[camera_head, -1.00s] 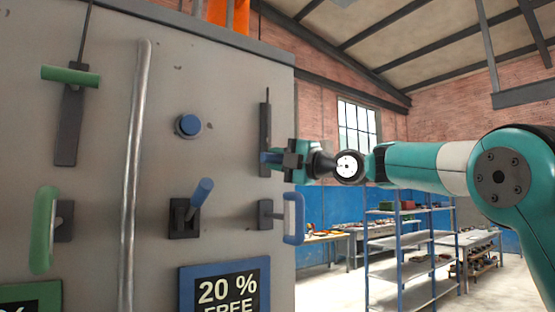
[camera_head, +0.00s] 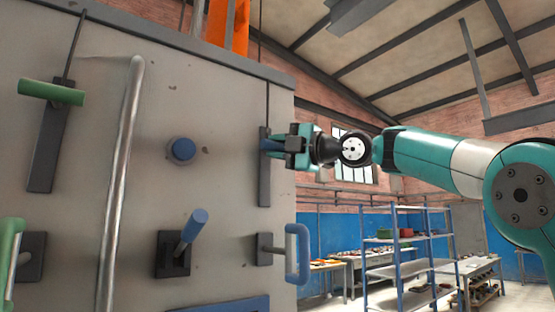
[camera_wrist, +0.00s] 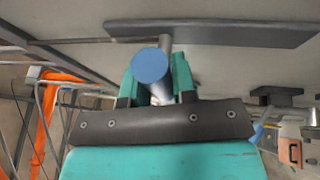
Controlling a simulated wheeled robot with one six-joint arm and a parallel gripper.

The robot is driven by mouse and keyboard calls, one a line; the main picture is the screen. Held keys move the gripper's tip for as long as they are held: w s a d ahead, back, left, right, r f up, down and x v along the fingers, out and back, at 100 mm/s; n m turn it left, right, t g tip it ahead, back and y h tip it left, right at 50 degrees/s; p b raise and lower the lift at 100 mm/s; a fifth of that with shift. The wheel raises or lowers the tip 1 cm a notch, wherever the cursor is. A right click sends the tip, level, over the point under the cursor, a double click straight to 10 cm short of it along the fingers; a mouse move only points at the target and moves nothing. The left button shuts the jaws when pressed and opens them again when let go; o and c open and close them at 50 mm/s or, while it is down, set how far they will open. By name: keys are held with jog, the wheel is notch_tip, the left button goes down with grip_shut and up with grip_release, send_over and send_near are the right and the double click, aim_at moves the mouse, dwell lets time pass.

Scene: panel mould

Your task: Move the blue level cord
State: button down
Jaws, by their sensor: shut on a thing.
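The blue level cord's handle (camera_head: 264,139) is a short blue grip on a thin dark cord, in front of a dark upright plate (camera_head: 265,185) near the panel's right edge. It sits near the top of that plate. My gripper (camera_head: 282,146) comes in from the right and is shut on the handle. In the wrist view the handle's round blue end (camera_wrist: 152,65) shows between the teal fingers (camera_wrist: 155,80). The fingers partly hide the handle in the head view.
A blue button (camera_head: 181,149), a blue lever (camera_head: 194,230) and a blue loop handle (camera_head: 298,253) are on the panel (camera_head: 225,100). A green handle (camera_head: 50,92) on another cord and a metal pipe (camera_head: 121,180) are at left. Shelves (camera_head: 400,255) stand behind at right.

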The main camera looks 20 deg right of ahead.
jog(key=shift+s+r, duration=0.1)
jog(key=shift+r, duration=0.9)
jog(key=c, duration=0.9)
grip_release()
jog(key=shift+f, duration=0.1)
jog(key=shift+d+f, duration=0.1)
jog(key=shift+d, duration=0.05)
jog(key=b+v, duration=0.8)
jog(key=v, duration=0.9)
jog(key=shift+s, duration=0.1)
